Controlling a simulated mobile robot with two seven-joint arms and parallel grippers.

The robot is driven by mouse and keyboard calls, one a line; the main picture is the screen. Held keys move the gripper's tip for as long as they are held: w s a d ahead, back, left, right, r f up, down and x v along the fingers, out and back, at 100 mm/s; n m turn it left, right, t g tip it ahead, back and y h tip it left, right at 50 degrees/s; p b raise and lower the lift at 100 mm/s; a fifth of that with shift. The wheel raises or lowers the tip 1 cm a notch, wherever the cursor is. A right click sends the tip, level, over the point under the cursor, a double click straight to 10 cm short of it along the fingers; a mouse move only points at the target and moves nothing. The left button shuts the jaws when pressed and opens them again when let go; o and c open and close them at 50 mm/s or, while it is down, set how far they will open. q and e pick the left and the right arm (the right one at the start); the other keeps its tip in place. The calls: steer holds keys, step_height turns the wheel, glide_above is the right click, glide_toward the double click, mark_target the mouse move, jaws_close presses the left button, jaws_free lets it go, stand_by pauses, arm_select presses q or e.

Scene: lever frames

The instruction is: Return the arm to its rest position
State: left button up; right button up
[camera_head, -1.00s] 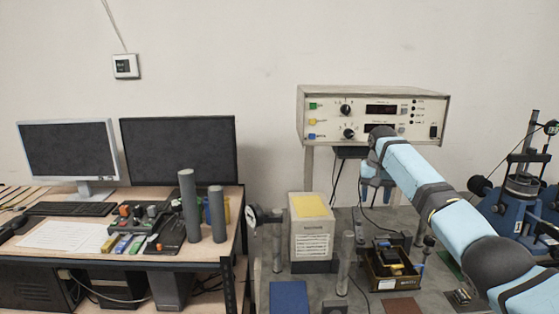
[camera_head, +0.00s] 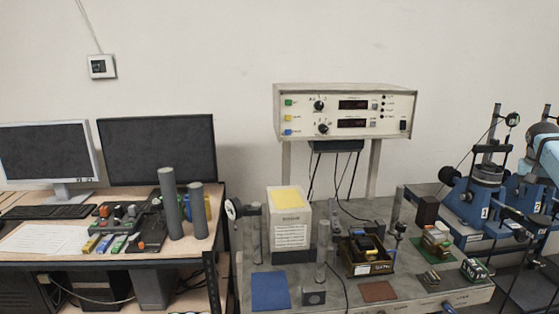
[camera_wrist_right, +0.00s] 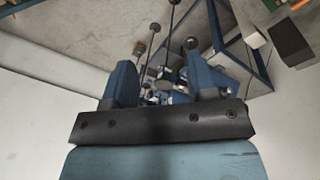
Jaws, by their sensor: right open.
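My right arm (camera_head: 545,151) shows only at the right edge of the head view, as a light blue link with a grey joint, in front of the blue apparatus there. I cannot make out its fingers in that view. In the right wrist view my right gripper (camera_wrist_right: 160,64) has its two blue fingers apart. Nothing is clearly held between them; blue parts and thin rods show beyond. My left arm and gripper are not in view.
The white instrument box (camera_head: 345,110) stands on posts behind the bench (camera_head: 385,300). A yellow-topped box (camera_head: 290,228), a dark tray (camera_head: 366,268) and blue machines (camera_head: 473,203) stand on or near the bench. A desk (camera_head: 75,256) with two monitors is at left.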

steer(key=s+d+r+m, duration=0.2)
steer(key=s+d+r, duration=0.1)
steer(key=s+d, duration=0.7)
steer(key=w+a+f+n+t+h, duration=0.1)
steer(key=a+f+n+h, duration=0.1)
steer(key=f, duration=0.5)
steer(key=w+a+f+n+t+h, duration=0.1)
steer(key=a+f+n+h, duration=0.15)
steer(key=f, duration=0.45)
steer(key=w+a+f+n+h, duration=0.1)
steer(key=w+f+n, duration=0.15)
steer(key=f, duration=0.45)
steer(key=s+a+f+n+t+y, duration=0.2)
steer(key=s+a+f+n+t, duration=0.45)
steer(key=a+f, duration=0.85)
steer(key=s+a+f+n+y, duration=0.3)
steer(key=s+a+n+y, duration=0.15)
steer(key=s+a, duration=0.75)
steer(key=s+a+f+n+y, duration=0.3)
steer(key=s+a+f+n, duration=0.15)
steer(key=s+a, duration=0.7)
steer(key=s+a+f+m+t+y, duration=0.15)
steer(key=a+m, duration=0.25)
steer(key=a, duration=0.8)
steer(key=a+r+m+t+p, duration=0.1)
steer(key=a+r+m+p, duration=0.3)
steer(key=a, duration=0.5)
steer(key=shift+a+r+t, duration=0.2)
steer(key=shift+a+t, duration=0.1)
steer(key=shift+a, duration=0.05)
